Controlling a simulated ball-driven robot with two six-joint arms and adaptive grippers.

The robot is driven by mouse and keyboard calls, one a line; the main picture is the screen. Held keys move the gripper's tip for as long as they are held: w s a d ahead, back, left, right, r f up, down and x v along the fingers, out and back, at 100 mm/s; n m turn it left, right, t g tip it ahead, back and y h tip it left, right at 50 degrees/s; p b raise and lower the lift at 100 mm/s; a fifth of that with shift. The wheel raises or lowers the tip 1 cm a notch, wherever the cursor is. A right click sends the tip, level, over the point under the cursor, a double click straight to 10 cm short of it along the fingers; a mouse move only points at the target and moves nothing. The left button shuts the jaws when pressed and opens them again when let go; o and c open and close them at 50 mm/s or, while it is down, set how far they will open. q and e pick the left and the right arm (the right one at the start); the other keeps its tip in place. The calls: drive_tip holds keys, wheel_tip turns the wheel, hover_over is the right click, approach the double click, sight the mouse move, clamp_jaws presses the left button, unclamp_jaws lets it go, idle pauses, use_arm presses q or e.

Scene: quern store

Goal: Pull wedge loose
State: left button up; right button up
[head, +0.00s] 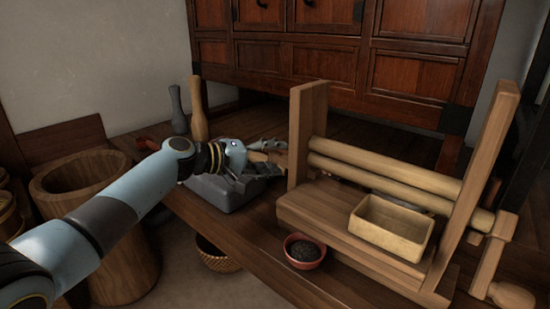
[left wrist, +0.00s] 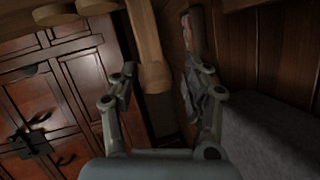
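My left gripper (head: 268,150) reaches in over the grey stone block (head: 222,192) on the low wooden bench. In the left wrist view the fingers of my left gripper (left wrist: 160,84) stand apart with a gap between them. A small light wooden piece (head: 258,157) shows just by the fingers in the head view; it may be the wedge, but the gripper partly hides it. In the left wrist view a brown wooden piece (left wrist: 193,35) lies close by the right-hand finger; I cannot tell whether they touch. My right gripper is in neither view.
A wooden roller frame (head: 308,130) stands to the right, with a light box (head: 393,228) on its base. A red bowl of dark grains (head: 304,252) sits in front. Two tall bottle shapes (head: 198,112) stand behind my arm. A dark red cabinet (head: 320,60) closes the back.

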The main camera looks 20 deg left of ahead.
use_arm(q)
drive_tip(key=shift+d, duration=0.1)
drive_tip(key=shift+s, duration=0.15)
drive_tip(key=v, duration=1.1)
drive_tip(key=shift+s+a+r, duration=0.1)
drive_tip(key=shift+s+a, duration=0.15)
drive_tip(key=shift+a, duration=0.05)
